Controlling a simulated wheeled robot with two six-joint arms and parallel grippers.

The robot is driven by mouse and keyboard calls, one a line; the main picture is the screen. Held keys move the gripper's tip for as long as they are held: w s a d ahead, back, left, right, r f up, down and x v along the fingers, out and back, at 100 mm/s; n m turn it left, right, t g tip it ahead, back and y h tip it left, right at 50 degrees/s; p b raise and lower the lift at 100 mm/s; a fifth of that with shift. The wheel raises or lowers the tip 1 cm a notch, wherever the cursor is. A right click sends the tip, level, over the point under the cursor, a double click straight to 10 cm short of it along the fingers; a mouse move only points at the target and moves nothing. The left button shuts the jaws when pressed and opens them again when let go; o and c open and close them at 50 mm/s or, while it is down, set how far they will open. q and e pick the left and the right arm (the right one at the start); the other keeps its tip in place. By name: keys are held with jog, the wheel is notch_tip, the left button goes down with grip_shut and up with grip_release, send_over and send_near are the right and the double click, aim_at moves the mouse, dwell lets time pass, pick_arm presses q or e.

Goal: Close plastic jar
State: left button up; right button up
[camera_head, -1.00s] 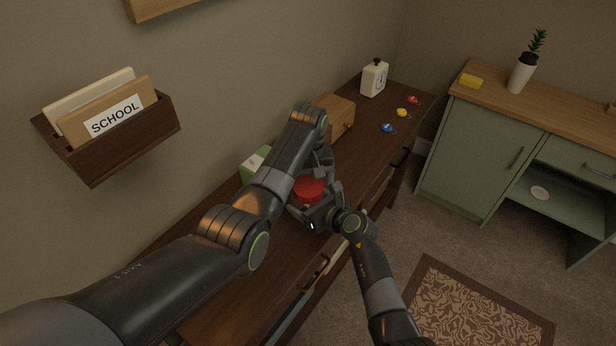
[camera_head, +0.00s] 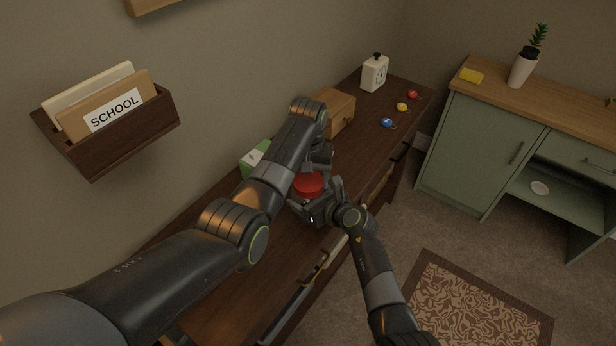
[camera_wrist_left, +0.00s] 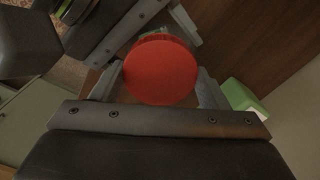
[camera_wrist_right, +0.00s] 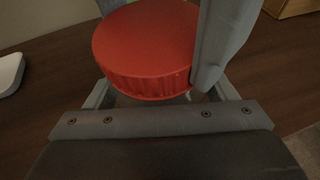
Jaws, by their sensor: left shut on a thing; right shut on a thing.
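The plastic jar's red lid (camera_head: 308,186) shows in the head view between my two grippers, above the dark desk. My left gripper (camera_head: 310,178) is shut on the lid; in the left wrist view the round lid (camera_wrist_left: 160,70) lies between its two fingers. My right gripper (camera_head: 316,206) is shut around the jar, below the lid. In the right wrist view the lid (camera_wrist_right: 147,45) covers most of the jar body, and a left finger stands against its right side. A small clear and green part of the jar (camera_wrist_left: 155,34) shows past the lid. Whether the lid sits fully down cannot be told.
A file holder (camera_head: 125,135) hangs on the wall. A green cabinet (camera_head: 480,150) stands right.

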pick_arm(q)
jog(key=o, duration=1.1)
jog(key=shift+r, duration=2.25)
jog(key=shift+c, duration=0.4)
jog(key=shift+r+n, duration=1.6)
jog(key=shift+r, duration=0.15)
jog(key=shift+f, duration=0.1)
jog(key=shift+f, duration=3.95)
